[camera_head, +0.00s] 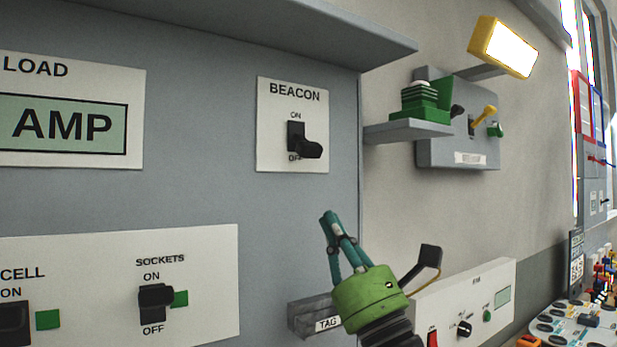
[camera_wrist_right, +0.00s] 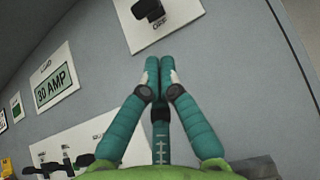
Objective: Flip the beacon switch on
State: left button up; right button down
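The beacon switch (camera_head: 304,142) is a black lever on a white plate (camera_head: 292,95) labelled BEACON, with ON above and OFF below. Its lever points down toward OFF. My right gripper (camera_head: 327,215) is below the plate, apart from it, with teal fingers and a green body. In the right wrist view the fingertips (camera_wrist_right: 159,62) are together with nothing between them, and the switch (camera_wrist_right: 148,9) shows above them at the top edge. My left gripper is in neither view.
The sockets switch (camera_head: 156,298) and a cell switch (camera_head: 14,322) sit at lower left. A grey hood (camera_head: 250,25) juts out above the panel. A shelf (camera_head: 408,131) with green items and a yellow lamp (camera_head: 502,47) are at right. A grey TAG holder (camera_head: 312,315) is behind my right gripper.

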aim_at(305, 145)
jog(key=p+x, duration=0.4)
jog(key=x, duration=0.5)
jog(key=shift+a+r, duration=0.1)
jog(key=shift+r, duration=0.1)
jog(key=shift+w+a+r+p, duration=0.1)
jog(key=shift+w+r+p, duration=0.1)
jog(key=shift+w+p, duration=0.1)
jog(key=shift+s+d+r, duration=0.15)
jog(key=shift+s+d, duration=0.05)
jog(key=shift+s, duration=0.15)
